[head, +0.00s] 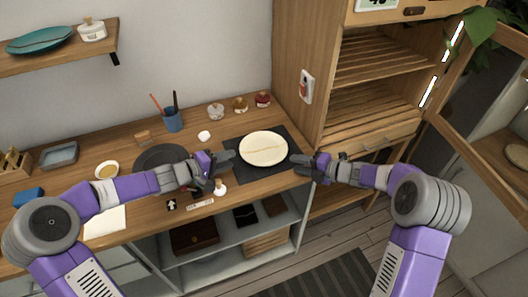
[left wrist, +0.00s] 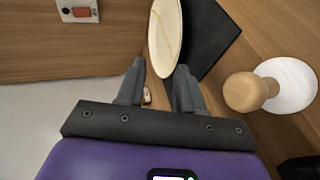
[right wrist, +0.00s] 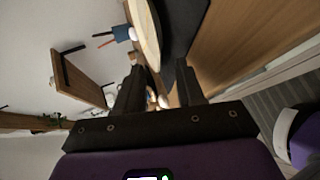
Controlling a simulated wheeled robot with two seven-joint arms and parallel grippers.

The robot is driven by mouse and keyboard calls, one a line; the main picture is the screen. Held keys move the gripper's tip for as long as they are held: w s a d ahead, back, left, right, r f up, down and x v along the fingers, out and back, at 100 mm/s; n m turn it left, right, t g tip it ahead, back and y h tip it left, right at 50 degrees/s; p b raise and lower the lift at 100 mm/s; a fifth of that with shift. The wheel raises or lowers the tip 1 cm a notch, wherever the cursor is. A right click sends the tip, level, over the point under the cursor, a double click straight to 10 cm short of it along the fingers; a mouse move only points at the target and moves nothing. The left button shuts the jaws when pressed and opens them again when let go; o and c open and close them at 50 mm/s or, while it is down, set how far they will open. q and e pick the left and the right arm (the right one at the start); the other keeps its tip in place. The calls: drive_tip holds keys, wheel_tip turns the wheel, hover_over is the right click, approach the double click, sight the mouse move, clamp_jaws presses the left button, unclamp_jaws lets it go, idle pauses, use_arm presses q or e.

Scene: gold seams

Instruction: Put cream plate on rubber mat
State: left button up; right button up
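My right gripper (head: 298,161) is at the right edge, also with fingers apart; in the right wrist view the plate's edge (right wrist: 146,36) is just past the fingertips.
A dark plate (head: 160,157) and a wooden-knobbed white object (head: 220,187) are near my left gripper. A blue cup (head: 173,121) and several small lidded jars stand behind. A wooden cabinet (head: 300,85) rises to the right of the mat.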

use_arm(q)
drive_tip(key=shift+a, duration=0.1)
use_arm(e)
drive_tip(key=shift+r+v, duration=0.2)
drive_tip(key=shift+v, duration=0.75)
